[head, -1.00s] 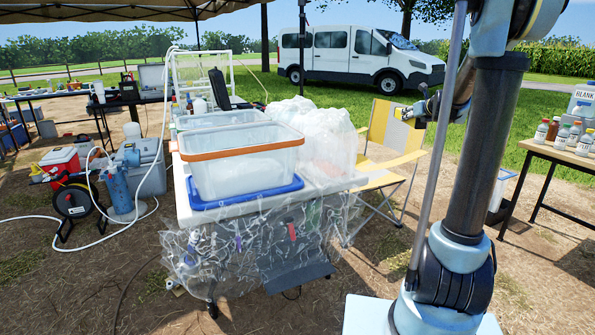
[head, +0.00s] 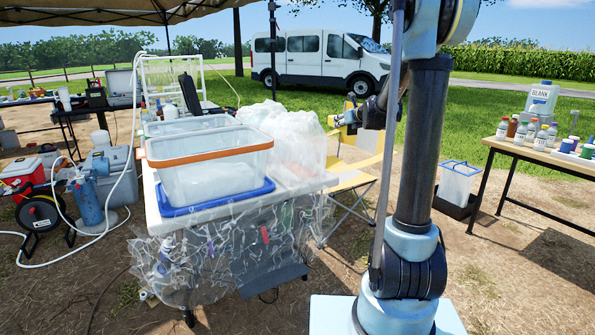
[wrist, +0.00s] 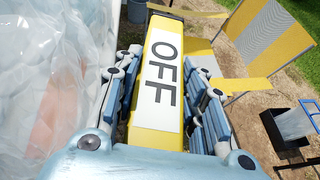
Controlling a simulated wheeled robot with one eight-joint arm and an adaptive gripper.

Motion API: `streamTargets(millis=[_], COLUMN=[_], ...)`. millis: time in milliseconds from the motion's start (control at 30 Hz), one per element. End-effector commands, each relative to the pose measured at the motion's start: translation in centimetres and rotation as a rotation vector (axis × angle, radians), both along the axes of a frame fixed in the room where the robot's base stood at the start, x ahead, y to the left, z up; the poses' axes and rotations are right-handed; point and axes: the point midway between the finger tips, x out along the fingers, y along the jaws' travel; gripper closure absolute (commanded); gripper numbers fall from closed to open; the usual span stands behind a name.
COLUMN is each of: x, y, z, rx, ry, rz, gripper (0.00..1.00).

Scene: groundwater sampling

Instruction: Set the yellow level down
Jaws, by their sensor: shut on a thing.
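The yellow level (wrist: 157,118) is a long yellow bar with a white label reading OFF, seen in the wrist view. My gripper (wrist: 162,68) is shut on it, with blue-grey finger pads along both sides. The level points away from the wrist, and its near end is hidden by the gripper body. In the head view my gripper (head: 347,118) is small and partly behind my arm, raised in front of the yellow folding chair (head: 352,180). A bit of yellow shows at it there.
A plastic-draped table (head: 160,232) with clear bins (head: 210,175) and bulky clear bags (head: 290,135) stands left of the gripper. A bottle table (head: 545,152) stands at right, with a bagged bin (head: 458,185) beside it. Bare ground lies between.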

Motion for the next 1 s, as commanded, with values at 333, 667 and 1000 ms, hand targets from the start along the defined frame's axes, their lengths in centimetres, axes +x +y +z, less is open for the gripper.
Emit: streamTargets(millis=[333, 667, 1000], x=[-1.0, -2.4, -2.3], y=[14.6, 20.1, 20.1], z=[-5.5, -7.9, -12.5], rx=[0.001, 0.001, 0.001], ry=[-0.001, -0.003, -0.003], rz=[0.145, 0.199, 0.199], gripper=[0.97, 0.97, 0.97])
